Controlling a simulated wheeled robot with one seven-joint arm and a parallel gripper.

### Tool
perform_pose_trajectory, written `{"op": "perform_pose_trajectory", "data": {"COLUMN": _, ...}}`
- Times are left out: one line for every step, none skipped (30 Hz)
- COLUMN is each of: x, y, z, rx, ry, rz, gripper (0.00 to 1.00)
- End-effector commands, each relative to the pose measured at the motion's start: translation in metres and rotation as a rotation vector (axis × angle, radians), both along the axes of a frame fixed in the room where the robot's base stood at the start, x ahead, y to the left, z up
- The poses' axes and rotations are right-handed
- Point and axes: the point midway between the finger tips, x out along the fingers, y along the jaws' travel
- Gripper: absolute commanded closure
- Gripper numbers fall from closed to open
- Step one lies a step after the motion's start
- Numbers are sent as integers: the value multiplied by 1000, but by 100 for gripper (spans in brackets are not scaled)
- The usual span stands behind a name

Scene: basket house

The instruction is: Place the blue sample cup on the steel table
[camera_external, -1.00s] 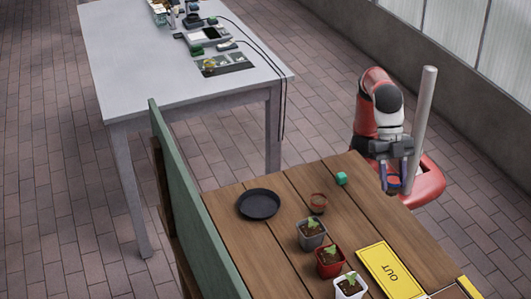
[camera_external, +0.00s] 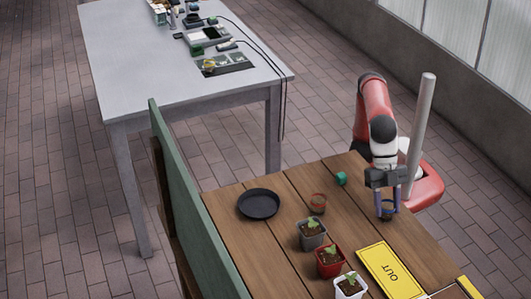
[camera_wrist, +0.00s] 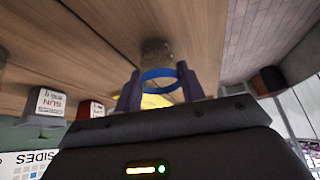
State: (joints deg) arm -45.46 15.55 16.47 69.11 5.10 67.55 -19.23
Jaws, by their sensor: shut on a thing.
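The blue sample cup has a blue ring-shaped rim that shows in the wrist view (camera_wrist: 158,74). Its body looks clear and dark in the external view (camera_external: 387,213). My gripper (camera_external: 387,206) points down at the right side of the wooden table, shut on the cup, with one finger on each side of the rim (camera_wrist: 160,88). I cannot tell if the cup's bottom touches the wood. The steel table (camera_external: 165,75) is the grey one at the back left, apart from the wooden table.
The wooden table (camera_external: 285,235) holds a black saucer (camera_external: 259,204), a red-rimmed cup (camera_external: 318,203), a teal block (camera_external: 341,178), potted seedlings (camera_external: 330,262) and a yellow OUT sign (camera_external: 389,270). A green board (camera_external: 190,205) stands between the tables. Equipment (camera_external: 205,38) fills the steel table's far right; its near left is clear.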

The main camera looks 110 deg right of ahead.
Motion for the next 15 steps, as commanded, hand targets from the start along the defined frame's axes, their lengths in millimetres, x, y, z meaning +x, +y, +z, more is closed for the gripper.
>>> {"op": "perform_pose_trajectory", "data": {"x": 0, "y": 0, "z": -2, "rx": 0, "ry": 0, "rz": 0, "gripper": 82}}
{"op": "perform_pose_trajectory", "data": {"x": 0, "y": 0, "z": -3, "rx": -1, "ry": 0, "rz": 0, "gripper": 82}}
{"op": "perform_pose_trajectory", "data": {"x": 0, "y": 0, "z": -5, "rx": -1, "ry": 0, "rz": 0, "gripper": 82}}
{"op": "perform_pose_trajectory", "data": {"x": 0, "y": 0, "z": -5, "rx": -1, "ry": 0, "rz": 0, "gripper": 59}}
{"op": "perform_pose_trajectory", "data": {"x": 0, "y": 0, "z": -4, "rx": -1, "ry": 0, "rz": 0, "gripper": 55}}
{"op": "perform_pose_trajectory", "data": {"x": 0, "y": 0, "z": -4, "rx": -1, "ry": 0, "rz": 0, "gripper": 50}}
{"op": "perform_pose_trajectory", "data": {"x": 0, "y": 0, "z": -4, "rx": -1, "ry": 0, "rz": 0, "gripper": 46}}
{"op": "perform_pose_trajectory", "data": {"x": 0, "y": 0, "z": -4, "rx": -1, "ry": 0, "rz": 0, "gripper": 42}}
{"op": "perform_pose_trajectory", "data": {"x": 0, "y": 0, "z": -4, "rx": -1, "ry": 0, "rz": 0, "gripper": 38}}
{"op": "perform_pose_trajectory", "data": {"x": 0, "y": 0, "z": -4, "rx": -1, "ry": 0, "rz": 0, "gripper": 38}}
{"op": "perform_pose_trajectory", "data": {"x": 0, "y": 0, "z": -4, "rx": -1, "ry": 0, "rz": 0, "gripper": 38}}
{"op": "perform_pose_trajectory", "data": {"x": 0, "y": 0, "z": -4, "rx": -1, "ry": 0, "rz": 0, "gripper": 38}}
{"op": "perform_pose_trajectory", "data": {"x": 0, "y": 0, "z": -4, "rx": -1, "ry": 0, "rz": 0, "gripper": 38}}
{"op": "perform_pose_trajectory", "data": {"x": 0, "y": 0, "z": -4, "rx": 0, "ry": 0, "rz": 0, "gripper": 38}}
{"op": "perform_pose_trajectory", "data": {"x": 0, "y": 0, "z": -4, "rx": 0, "ry": 0, "rz": 0, "gripper": 38}}
